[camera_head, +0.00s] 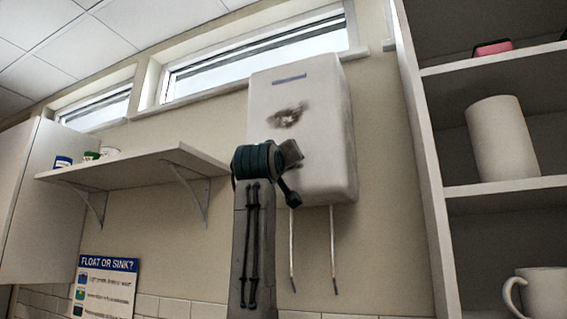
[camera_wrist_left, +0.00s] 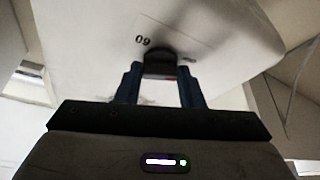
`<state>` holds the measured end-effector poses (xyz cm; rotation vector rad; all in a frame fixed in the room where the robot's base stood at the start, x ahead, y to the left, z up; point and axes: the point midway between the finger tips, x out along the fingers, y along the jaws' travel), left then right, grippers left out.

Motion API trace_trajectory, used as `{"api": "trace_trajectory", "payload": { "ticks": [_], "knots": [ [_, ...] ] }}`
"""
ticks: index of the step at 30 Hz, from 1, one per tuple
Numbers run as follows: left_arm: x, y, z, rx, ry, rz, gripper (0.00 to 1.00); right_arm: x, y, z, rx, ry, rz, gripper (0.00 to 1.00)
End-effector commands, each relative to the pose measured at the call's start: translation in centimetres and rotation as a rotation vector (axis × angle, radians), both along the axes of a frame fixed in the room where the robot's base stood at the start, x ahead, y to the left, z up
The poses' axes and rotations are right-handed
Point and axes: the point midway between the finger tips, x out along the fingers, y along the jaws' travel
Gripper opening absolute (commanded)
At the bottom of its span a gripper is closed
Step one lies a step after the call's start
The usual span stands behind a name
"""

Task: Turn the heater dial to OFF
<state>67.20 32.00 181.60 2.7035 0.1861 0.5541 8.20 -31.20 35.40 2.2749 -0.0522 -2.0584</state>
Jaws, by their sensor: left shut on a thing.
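The white wall heater (camera_head: 325,110) hangs below the high windows, with a dark scorch-like stain and a blue strip on its front. Its pale body also fills the top of the left wrist view (camera_wrist_left: 215,25). The dark dial (camera_wrist_left: 158,56) sits on a pale label with "60" legible at its left; its pointer setting cannot be read. My left gripper (camera_wrist_left: 160,78) has its two fingers on either side of the dial, shut on it. In the head view my left arm rises in front of the heater and hides the dial. My right gripper is not in view.
Two thin pipes (camera_head: 333,250) hang below the heater. A bracketed shelf (camera_head: 135,167) with small pots is to the left. An open shelf unit (camera_head: 500,72) with a white cylinder (camera_head: 502,140) and a mug (camera_head: 543,293) is at right. A "FLOAT OR SINK?" poster (camera_head: 106,286) is low left.

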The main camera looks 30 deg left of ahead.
Motion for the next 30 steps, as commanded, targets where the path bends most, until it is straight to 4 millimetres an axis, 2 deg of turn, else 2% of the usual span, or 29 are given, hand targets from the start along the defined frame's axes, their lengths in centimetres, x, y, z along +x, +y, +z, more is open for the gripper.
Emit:
{"api": "trace_trajectory", "payload": {
  "ticks": [9,25,26,29,30],
  "knots": [
    [0.15,-0.15,-0.2,-0.122,-0.001,-0.001,0.12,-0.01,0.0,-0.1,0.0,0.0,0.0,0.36],
    [0.14,-0.16,-0.14,-0.145,-0.003,-0.002,0.12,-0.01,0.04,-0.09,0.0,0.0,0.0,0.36],
    [0.14,-0.16,-0.13,-0.145,-0.004,-0.002,0.36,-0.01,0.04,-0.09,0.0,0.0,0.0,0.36],
    [0.12,-0.15,-0.11,-0.145,-0.004,-0.002,0.56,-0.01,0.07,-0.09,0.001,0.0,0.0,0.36],
    [0.11,-0.15,-0.08,-0.145,-0.005,-0.001,0.56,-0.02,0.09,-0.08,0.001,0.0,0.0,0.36]
  ]
}}
